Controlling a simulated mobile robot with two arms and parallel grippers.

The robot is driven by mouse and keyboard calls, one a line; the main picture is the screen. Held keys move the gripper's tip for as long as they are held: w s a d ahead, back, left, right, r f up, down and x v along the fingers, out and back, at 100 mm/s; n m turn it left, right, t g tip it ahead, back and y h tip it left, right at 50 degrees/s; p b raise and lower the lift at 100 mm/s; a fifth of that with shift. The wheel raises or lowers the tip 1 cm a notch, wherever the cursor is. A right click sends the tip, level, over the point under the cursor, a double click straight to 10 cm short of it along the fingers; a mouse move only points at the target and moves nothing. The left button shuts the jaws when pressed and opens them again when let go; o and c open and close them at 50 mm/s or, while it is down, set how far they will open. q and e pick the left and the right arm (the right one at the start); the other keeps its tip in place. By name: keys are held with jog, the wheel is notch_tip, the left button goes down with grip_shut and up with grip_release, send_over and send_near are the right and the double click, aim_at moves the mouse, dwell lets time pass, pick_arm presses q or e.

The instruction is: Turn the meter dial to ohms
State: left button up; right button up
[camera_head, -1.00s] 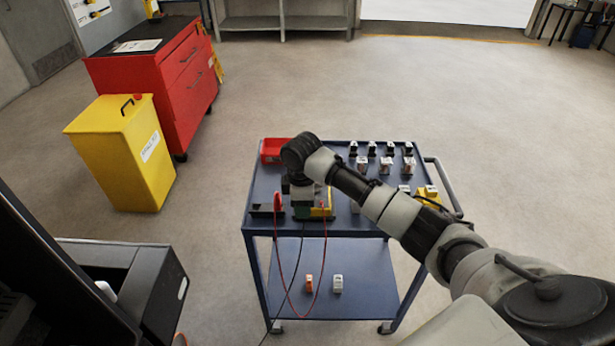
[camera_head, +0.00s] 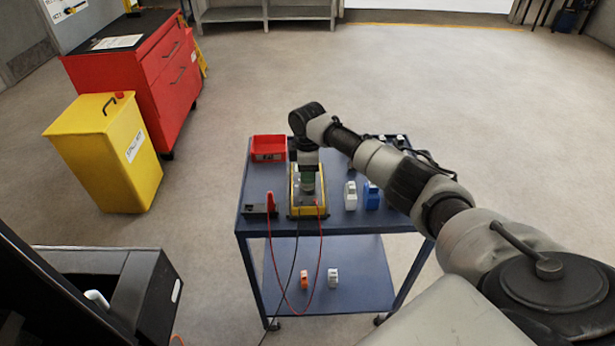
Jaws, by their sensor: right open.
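The meter (camera_head: 309,209) is a yellow-edged box lying on the top of the blue cart (camera_head: 280,226). A red lead (camera_head: 270,235) and a black lead hang from it over the cart's front edge. My right gripper (camera_head: 308,188) points down over the middle of the meter and hides its dial, so I cannot read the setting. The gripper is open; whether its fingers touch the dial I cannot tell. My left gripper is not in view.
A red bin (camera_head: 268,148) stands at the cart's back left, and a black holder (camera_head: 258,211) is left of the meter. A white bottle-like item (camera_head: 350,196) and a blue one (camera_head: 372,196) stand close on its right. A yellow bin (camera_head: 110,160) is on the floor.

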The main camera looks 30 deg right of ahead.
jog(key=shift+f, duration=1.4)
grip_shut()
